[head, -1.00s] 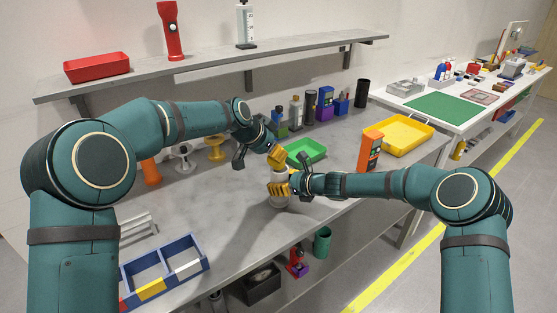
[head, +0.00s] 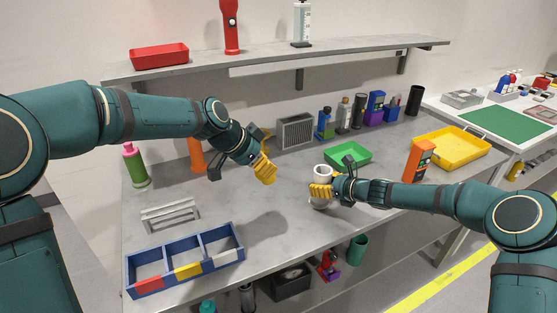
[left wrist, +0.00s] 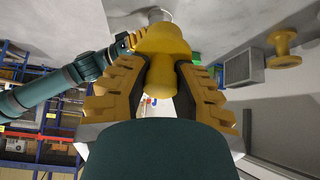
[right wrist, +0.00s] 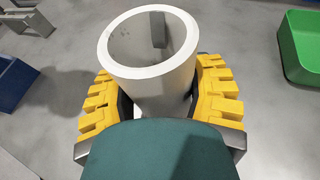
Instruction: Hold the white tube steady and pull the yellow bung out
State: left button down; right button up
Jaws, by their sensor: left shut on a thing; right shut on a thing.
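The white tube (head: 322,173) stands upright over the bench, and its open, empty mouth (right wrist: 148,45) shows in the right wrist view. My right gripper (head: 320,191) is shut around the tube. My left gripper (head: 263,166) is up and left of the tube, shut on the yellow bung (left wrist: 160,60). In the left wrist view the bung sits between both fingers, clear of the tube. In the head view the bung is hard to tell from the yellow fingers.
A green tray (head: 348,154) lies behind the tube, and an orange box (head: 419,161) stands to the right. A blue divided bin (head: 186,262) and a grey rack (head: 169,215) are at the front left. The bench between the bin and the tube is clear.

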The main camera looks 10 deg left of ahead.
pick_arm(q)
jog(key=shift+s+a+r+g+y, duration=0.5)
jog(key=shift+s+a+y, duration=0.1)
jog(key=shift+s+a, duration=0.2)
jog(key=shift+s+a+r+g+y, duration=0.5)
jog(key=shift+s+a+y, duration=0.15)
jog(key=shift+a, duration=0.2)
pick_arm(e)
jog(key=o, duration=1.4)
jog(key=v, duration=1.2)
jog(key=shift+d, duration=0.1)
pick_arm(q)
jog(key=shift+d+f, duration=0.1)
